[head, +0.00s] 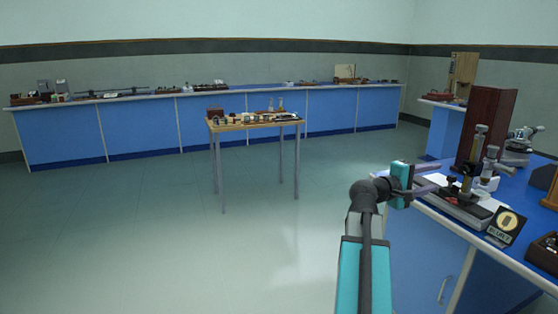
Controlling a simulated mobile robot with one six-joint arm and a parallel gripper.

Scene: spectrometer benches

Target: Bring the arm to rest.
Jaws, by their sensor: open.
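My arm, teal and dark grey, reaches up from the bottom of the head view, right of centre. My gripper (432,186) is at its end, pointing right, at the near left edge of the blue bench (420,245). Its jaws are open, and I see nothing between them. The fingers appear close to an instrument with upright cylinders (467,190) on the bench top. I cannot tell from this view how much gap there is between them.
A small wooden table (254,124) with small items stands mid-room. Long blue cabinets (150,127) line the back wall. The floor left of my arm is clear.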

